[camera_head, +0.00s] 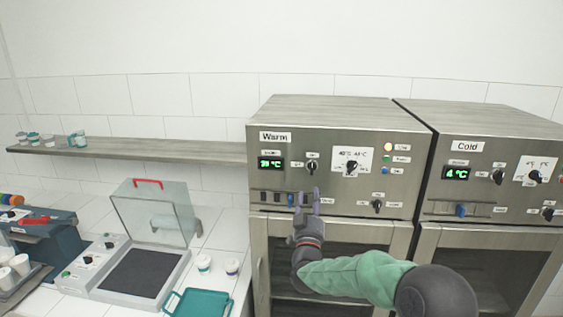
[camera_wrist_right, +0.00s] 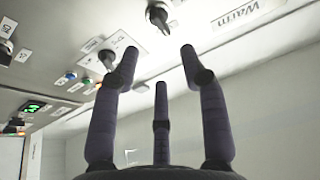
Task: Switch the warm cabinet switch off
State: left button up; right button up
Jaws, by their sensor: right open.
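The warm cabinet (camera_head: 345,130) is a steel box with a "Warm" label (camera_head: 275,136) and a lit green display (camera_head: 270,163). Small dark switches (camera_head: 265,196) and a blue control (camera_head: 290,199) sit low on its panel's left. My right gripper (camera_head: 306,196) is open in front of this row, close to the blue control and partly covering the strip. Whether it touches is not clear. In the right wrist view its fingers (camera_wrist_right: 160,58) are apart and empty, below the "Warm" label (camera_wrist_right: 246,11) and a knob (camera_wrist_right: 159,16). The switches cannot be made out there. My left gripper is out of view.
The cold cabinet (camera_head: 485,150) stands close on the right, with a lit display (camera_head: 457,173). More knobs (camera_head: 351,167) and coloured lights (camera_head: 387,147) are on the warm panel. A clear-lidded device (camera_head: 140,270) and a teal tray (camera_head: 200,302) stand left.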

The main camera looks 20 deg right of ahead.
aim_at(312, 168)
jog(key=p+x, duration=0.2)
jog(key=x, duration=0.9)
jog(key=shift+r, duration=0.2)
jog(key=shift+s, duration=0.1)
grip_shut()
